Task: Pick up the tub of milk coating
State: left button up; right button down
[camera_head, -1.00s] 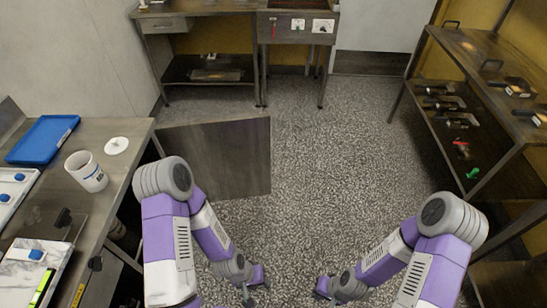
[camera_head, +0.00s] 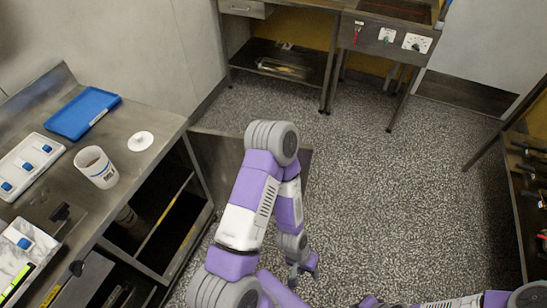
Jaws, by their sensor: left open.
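The tub (camera_head: 98,171) is a white round container with dark lettering and a blue mark on its side. It stands upright and uncovered on the steel counter at the left, with brown content showing inside. My left gripper (camera_head: 300,274) hangs over the floor, right of the counter and well apart from the tub. It is open and empty, pointing downward. My right forearm (camera_head: 450,302) shows along the bottom edge; its gripper is out of the picture.
A white disc (camera_head: 141,141) lies beside the tub. A blue tray (camera_head: 82,112), a white tray with blue pieces (camera_head: 28,164) and a marbled board (camera_head: 18,250) share the counter (camera_head: 150,172). Open shelves lie below. A rack (camera_head: 515,190) stands right; the middle floor is clear.

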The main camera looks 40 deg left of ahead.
aim_at(91, 161)
jog(key=i, duration=3.4)
jog(key=u, duration=4.6)
jog(key=i, duration=0.5)
